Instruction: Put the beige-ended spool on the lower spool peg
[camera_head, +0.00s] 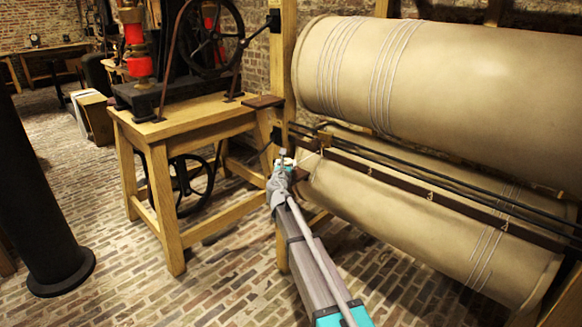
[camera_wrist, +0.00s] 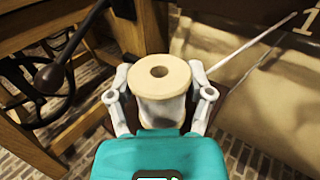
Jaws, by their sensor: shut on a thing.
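The beige-ended spool (camera_wrist: 160,103) is upright between my gripper's fingers in the wrist view, its cream top flange and round centre hole facing the camera. My gripper (camera_wrist: 160,82) is shut on it, one grey finger on each side. In the head view my gripper (camera_head: 283,167) is beside the left end of the lower roller; the spool is small and hard to make out there. A thin pale rod (camera_wrist: 250,45) slants up to the right, just right of the gripper; I cannot tell whether it is the lower spool peg. No other peg is clearly identifiable.
A large upper roller (camera_head: 440,75) and a lower roller (camera_head: 400,210) are on the right, with a dark rail (camera_head: 400,184) between them. A wooden bench (camera_head: 185,118) carrying a wheeled machine (camera_head: 205,45) stands left. A dark column (camera_head: 35,190) stands further left. Brick floor is open between.

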